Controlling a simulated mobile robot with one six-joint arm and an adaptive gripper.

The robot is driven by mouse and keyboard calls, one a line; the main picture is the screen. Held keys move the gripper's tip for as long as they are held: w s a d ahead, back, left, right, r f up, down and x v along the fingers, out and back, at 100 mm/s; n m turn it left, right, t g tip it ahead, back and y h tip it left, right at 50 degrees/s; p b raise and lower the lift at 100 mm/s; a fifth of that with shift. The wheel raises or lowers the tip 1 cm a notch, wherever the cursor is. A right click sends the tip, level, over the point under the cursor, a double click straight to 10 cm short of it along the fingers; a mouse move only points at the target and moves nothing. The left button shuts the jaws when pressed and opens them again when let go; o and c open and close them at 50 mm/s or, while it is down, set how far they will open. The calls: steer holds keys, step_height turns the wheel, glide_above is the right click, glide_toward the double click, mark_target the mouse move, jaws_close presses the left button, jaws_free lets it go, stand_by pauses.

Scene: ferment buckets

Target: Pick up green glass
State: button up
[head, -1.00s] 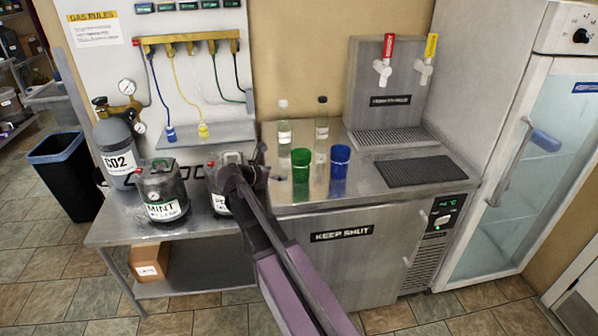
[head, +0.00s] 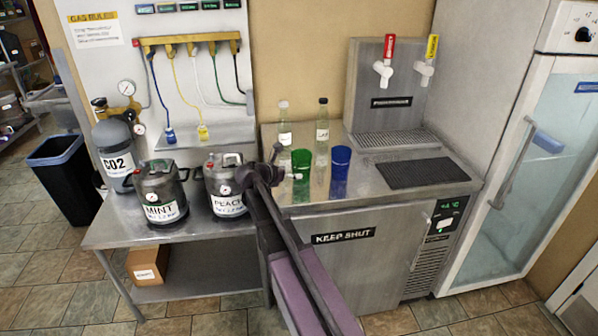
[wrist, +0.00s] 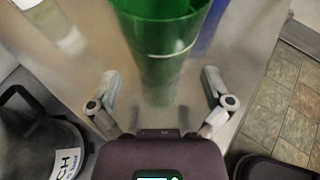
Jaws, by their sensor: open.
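The green glass (head: 301,165) stands upright on the metal counter, left of the blue glass (head: 340,170). My gripper (head: 287,164) is at its left side in the head view, with fingers apart and nothing held. In the wrist view the green glass (wrist: 160,45) is straight ahead, lined up with the gap between the two open fingers (wrist: 160,82). No finger visibly touches it. The blue glass shows partly behind it to the right (wrist: 210,25).
Two bottles, (head: 285,125) and (head: 322,130), stand behind the glasses. The peach keg (head: 228,200) and mint keg (head: 163,200) stand on the left table. The tap tower (head: 388,95) is behind right. Counter around the black mat (head: 408,172) is clear.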

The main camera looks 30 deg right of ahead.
mark_target(295, 171)
steer(key=shift+b+x, duration=0.8)
steer(key=shift+x, duration=1.7)
steer(key=shift+r, duration=0.1)
steer(key=c, duration=1)
